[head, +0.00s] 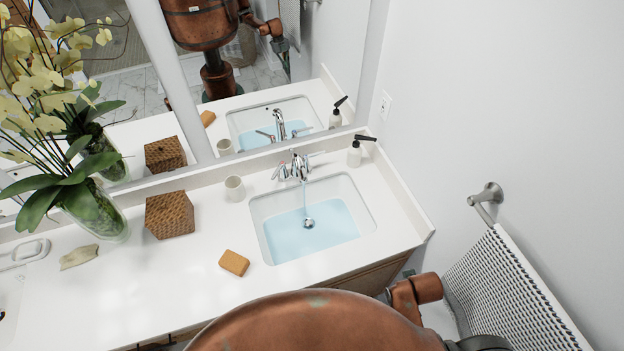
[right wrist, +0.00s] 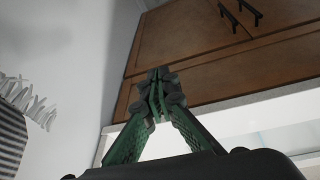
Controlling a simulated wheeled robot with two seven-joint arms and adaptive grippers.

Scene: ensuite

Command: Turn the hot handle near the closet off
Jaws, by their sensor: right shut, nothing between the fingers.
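A chrome faucet (head: 299,167) stands behind a white sink basin (head: 262,243), with a stream of water running from its spout. It has one lever handle (head: 280,172) on the left and another handle (head: 316,155) on the right, partly behind the spout. Bluish water (head: 330,222) stands in the basin around the drain. No closet can be made out. My right gripper (right wrist: 158,92) is shut and empty in the right wrist view, below the counter near the cabinet front, away from the faucet. My left gripper is not in view.
The counter (head: 170,270) holds a soap bar (head: 234,263), cup (head: 235,188), woven box (head: 170,214), orchid vase (head: 100,218) and soap dispenser (head: 355,153). A towel (head: 510,290) hangs at right. Wooden cabinets (right wrist: 210,45) show in the right wrist view.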

